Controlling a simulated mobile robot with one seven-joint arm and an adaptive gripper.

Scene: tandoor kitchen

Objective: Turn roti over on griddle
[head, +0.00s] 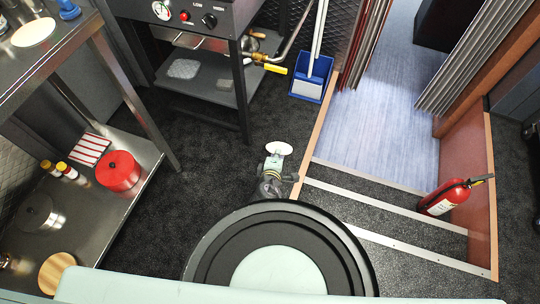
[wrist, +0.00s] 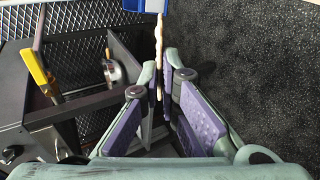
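My gripper (head: 274,163) is out over the dark floor in the middle of the head view. It is shut on the roti (head: 279,148), a pale round disc beyond the fingertips. In the wrist view the roti (wrist: 158,32) shows edge-on as a thin tan strip between the purple finger pads. The griddle unit (head: 205,22), with a gauge, a red light and a LOW/HIGH knob, stands at the top, left of my gripper. Its cooking surface is out of the head view. The gripper is apart from the unit.
A steel counter (head: 70,52) at top left bears a pale disc (head: 33,32). A lower shelf holds a red pot (head: 118,170) and bottles. A blue dustpan (head: 311,80) stands right of the griddle unit. A fire extinguisher (head: 450,196) is at right. Dark floor (head: 200,165) is clear.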

